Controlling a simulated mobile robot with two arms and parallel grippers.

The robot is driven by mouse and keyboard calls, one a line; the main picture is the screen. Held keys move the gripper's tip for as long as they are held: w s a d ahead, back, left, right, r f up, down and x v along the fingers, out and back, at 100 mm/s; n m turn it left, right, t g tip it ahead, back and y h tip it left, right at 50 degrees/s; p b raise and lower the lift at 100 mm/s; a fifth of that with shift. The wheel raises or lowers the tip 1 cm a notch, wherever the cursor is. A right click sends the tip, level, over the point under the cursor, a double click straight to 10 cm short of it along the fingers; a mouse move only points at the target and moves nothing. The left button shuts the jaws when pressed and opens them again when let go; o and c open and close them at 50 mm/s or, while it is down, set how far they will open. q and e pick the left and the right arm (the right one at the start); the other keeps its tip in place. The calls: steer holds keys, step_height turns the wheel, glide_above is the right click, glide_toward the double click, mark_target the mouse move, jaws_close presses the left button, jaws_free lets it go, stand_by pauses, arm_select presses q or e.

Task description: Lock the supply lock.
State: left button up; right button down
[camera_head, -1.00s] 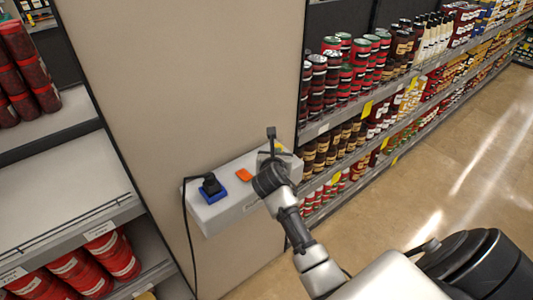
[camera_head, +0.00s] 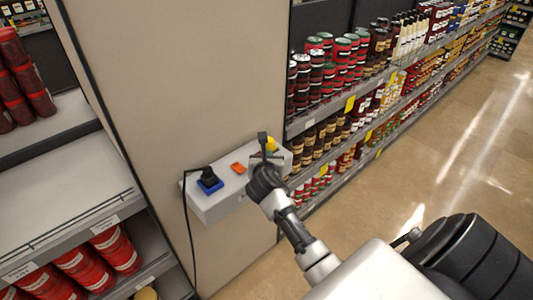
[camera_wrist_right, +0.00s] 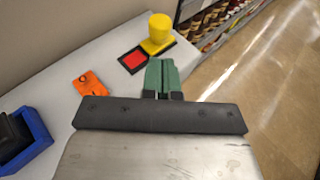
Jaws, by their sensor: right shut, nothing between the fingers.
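A grey box (camera_head: 215,205) is mounted on the beige panel. On its top are a blue block (camera_head: 209,185) with a black plug and cable, and an orange piece (camera_head: 239,168). A yellow knob (camera_head: 271,144) stands at the right end. In the right wrist view, the orange piece (camera_wrist_right: 90,83) lies flat left of the fingers, and a red square (camera_wrist_right: 133,60) sits beside the yellow knob (camera_wrist_right: 159,28). I cannot tell which part is the supply lock. My right gripper (camera_head: 263,140) is shut and empty over the box's right part; its green fingertips (camera_wrist_right: 161,75) point toward the knob. My left gripper is out of view.
The beige panel (camera_head: 165,80) rises behind the box. Shelves of jars and bottles (camera_head: 340,70) stand at the right, and a shelf with red cans (camera_head: 75,265) at the left. A black cable (camera_head: 186,230) hangs down the left side. The floor (camera_head: 450,150) at the right is clear.

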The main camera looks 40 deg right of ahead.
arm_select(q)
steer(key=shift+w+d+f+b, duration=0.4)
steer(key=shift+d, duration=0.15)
arm_select(e)
steer(key=v, duration=0.7)
steer(key=shift+s+f, duration=0.15)
